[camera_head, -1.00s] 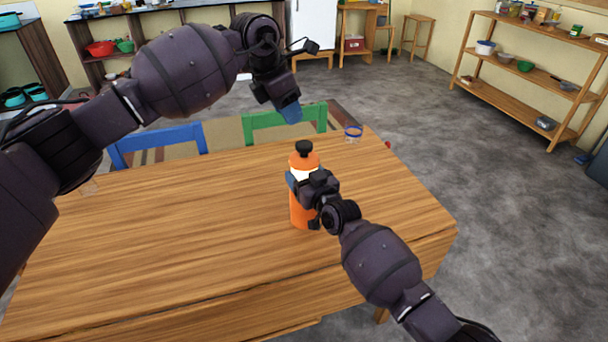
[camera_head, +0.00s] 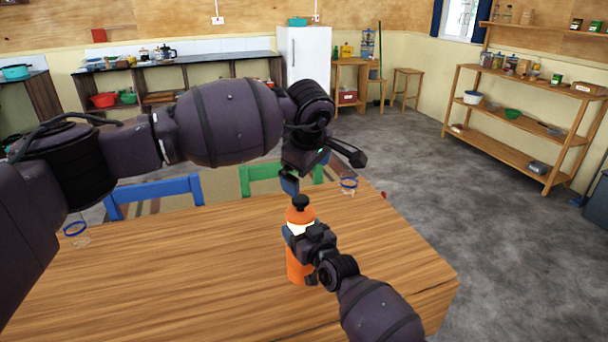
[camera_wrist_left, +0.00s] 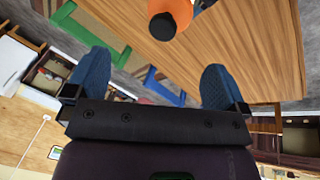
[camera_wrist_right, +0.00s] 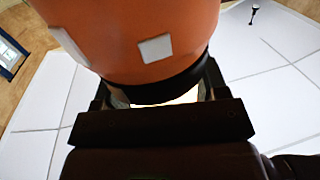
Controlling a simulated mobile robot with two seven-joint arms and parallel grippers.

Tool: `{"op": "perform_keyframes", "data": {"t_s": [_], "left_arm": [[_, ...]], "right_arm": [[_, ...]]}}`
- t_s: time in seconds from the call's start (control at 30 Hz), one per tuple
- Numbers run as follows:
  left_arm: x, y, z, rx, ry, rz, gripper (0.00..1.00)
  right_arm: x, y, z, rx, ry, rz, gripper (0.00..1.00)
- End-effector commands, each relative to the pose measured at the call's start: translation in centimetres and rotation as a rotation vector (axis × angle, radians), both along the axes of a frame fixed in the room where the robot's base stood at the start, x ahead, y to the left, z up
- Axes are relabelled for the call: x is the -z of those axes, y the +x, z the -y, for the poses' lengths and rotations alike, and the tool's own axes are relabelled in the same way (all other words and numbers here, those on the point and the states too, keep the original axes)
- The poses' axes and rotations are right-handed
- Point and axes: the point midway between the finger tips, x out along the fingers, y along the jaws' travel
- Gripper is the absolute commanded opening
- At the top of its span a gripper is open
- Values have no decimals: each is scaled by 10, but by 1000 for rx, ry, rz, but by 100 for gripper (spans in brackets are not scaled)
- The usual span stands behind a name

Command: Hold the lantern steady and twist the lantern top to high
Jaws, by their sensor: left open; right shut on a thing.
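The orange lantern (camera_head: 299,268) stands upright on the wooden table, with a pale band and a black knob (camera_head: 300,202) on its orange top. My right gripper (camera_head: 298,236) is shut around the lantern's body from the front right. The right wrist view shows the orange lantern (camera_wrist_right: 130,35) filling the space between the fingers. My left gripper (camera_head: 290,184) is above the lantern top, pointing down, open and empty. In the left wrist view its blue fingertips (camera_wrist_left: 155,80) are wide apart, and the lantern top (camera_wrist_left: 170,12) with its black knob lies beyond them, not between them.
The wooden table (camera_head: 150,270) is mostly clear. A blue-rimmed glass (camera_head: 348,186) stands near its far right corner and another (camera_head: 76,230) at the left. A green chair (camera_head: 262,176) and a blue chair (camera_head: 155,190) stand along the far edge.

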Motion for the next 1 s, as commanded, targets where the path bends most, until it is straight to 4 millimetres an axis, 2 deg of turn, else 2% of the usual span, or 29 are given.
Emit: {"op": "perform_keyframes", "data": {"t_s": [0.3, 0.5, 0.77, 1.0], "left_arm": [[10, -1, -4, 416, 213, 10, 100], [9, 0, -5, 587, 286, 8, 100], [15, 2, -5, 658, 311, 2, 100], [44, 13, -7, 655, 310, -1, 100]], "right_arm": [[0, 0, 0, 0, 0, 0, 26], [0, 0, 0, 0, 0, 0, 26], [0, 0, 0, -1, 1, 0, 26], [0, 0, 0, -1, 1, 0, 26]]}}
